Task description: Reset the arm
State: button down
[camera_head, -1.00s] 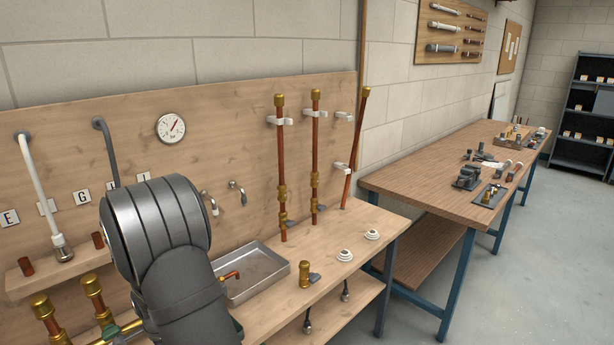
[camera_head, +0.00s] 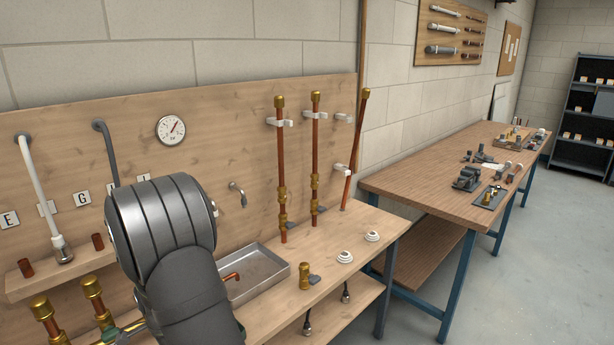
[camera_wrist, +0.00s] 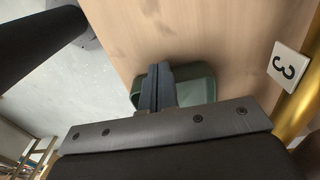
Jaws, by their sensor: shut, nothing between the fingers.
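My gripper (camera_wrist: 160,86) shows in the wrist view with its dark fingers together and nothing between them. Behind the fingers is a green tray or bin (camera_wrist: 197,88) on a light wood surface (camera_wrist: 185,35); the fingers hide part of it, and I cannot tell how far apart they are. In the head view my dark grey arm stands at the lower left in front of the bench, and my gripper is hidden behind it.
A metal tray (camera_head: 280,277) and a brass fitting (camera_head: 304,276) sit on the bench. Upright copper pipes (camera_head: 283,160) stand along the backboard.

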jog(key=s+a, duration=0.4)
jog(key=a, duration=0.1)
jog(key=s+a, duration=0.4)
jog(key=s, duration=0.1)
jog(key=shift+s+a+f, duration=0.2)
jog(key=shift+s+a, duration=0.1)
jog(key=shift+a, duration=0.1)
jog(key=w+d+r, duration=0.2)
jog(key=r, duration=0.7)
jog(key=w+d+r, duration=0.2)
jog(key=w+r, duration=0.1)
jog(key=r, duration=0.6)
jog(key=w+d+r, duration=0.3)
jog(key=r, duration=0.6)
jog(key=shift+r, duration=0.25)
jog(key=c, duration=2.2)
grip_release()
jog(key=shift+w+d, duration=0.1)
